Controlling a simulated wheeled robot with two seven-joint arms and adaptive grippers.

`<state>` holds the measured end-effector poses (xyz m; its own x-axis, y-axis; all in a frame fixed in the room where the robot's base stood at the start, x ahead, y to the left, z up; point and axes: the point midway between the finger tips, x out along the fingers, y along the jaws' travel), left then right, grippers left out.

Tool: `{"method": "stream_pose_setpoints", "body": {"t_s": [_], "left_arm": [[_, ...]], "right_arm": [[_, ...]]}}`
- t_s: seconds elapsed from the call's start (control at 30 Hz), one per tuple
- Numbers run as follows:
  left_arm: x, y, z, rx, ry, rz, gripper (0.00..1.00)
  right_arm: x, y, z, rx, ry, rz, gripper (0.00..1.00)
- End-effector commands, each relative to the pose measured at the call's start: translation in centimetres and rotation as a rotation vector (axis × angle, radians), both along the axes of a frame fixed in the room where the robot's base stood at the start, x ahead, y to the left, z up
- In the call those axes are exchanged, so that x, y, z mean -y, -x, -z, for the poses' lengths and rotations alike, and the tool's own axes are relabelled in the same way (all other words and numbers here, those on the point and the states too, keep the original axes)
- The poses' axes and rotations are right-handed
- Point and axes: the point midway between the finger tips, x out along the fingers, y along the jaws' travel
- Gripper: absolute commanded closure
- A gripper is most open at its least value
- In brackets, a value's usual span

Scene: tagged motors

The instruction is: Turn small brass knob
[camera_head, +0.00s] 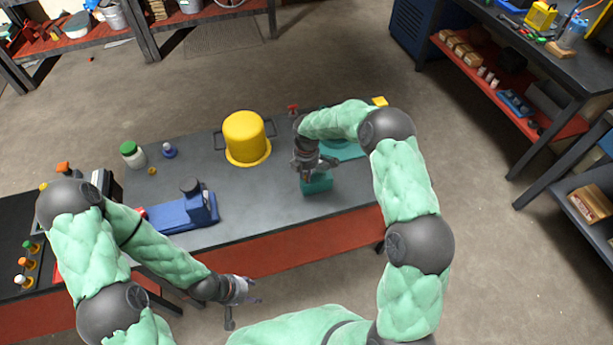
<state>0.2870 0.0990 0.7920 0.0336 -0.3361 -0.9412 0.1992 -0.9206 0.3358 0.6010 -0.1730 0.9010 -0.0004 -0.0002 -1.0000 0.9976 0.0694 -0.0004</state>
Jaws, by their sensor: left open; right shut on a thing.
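A small brass-coloured piece (152,171), which may be the knob, sits on the dark grey table top at the left. It is too small to tell its shape, and neither gripper is near it. My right gripper (307,177) points down at the right half of the table and is shut on the teal block (318,186). The fingertips are partly hidden, so the exact grip is unclear. My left gripper (243,304) is open and empty, in front of the table's front edge.
A yellow cylinder (244,137) stands mid-table. A blue motor-like unit (188,210) with a dark top lies left of centre. A white jar with a green lid (132,154) and a small blue bottle (169,151) stand at the back left. Table top (262,198) between the blue unit and teal block is clear.

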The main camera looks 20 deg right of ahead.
Motion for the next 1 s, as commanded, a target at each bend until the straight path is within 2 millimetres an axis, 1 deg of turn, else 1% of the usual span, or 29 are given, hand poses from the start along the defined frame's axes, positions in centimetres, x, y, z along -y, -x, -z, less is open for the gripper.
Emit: {"method": "stream_pose_setpoints", "body": {"t_s": [0.2, 1.0], "left_arm": [[0.0, 0.0, 1.0, 0.000, 0.000, 0.000, 0.46], [0.0, 0.0, 3.5, 0.000, 0.000, 0.000, 0.46]], "right_arm": [[0.1, -0.1, 0.0, 0.004, 0.000, 0.207, 1.00], [0.0, -0.1, 0.0, 0.003, 0.000, 0.965, 1.00]]}}
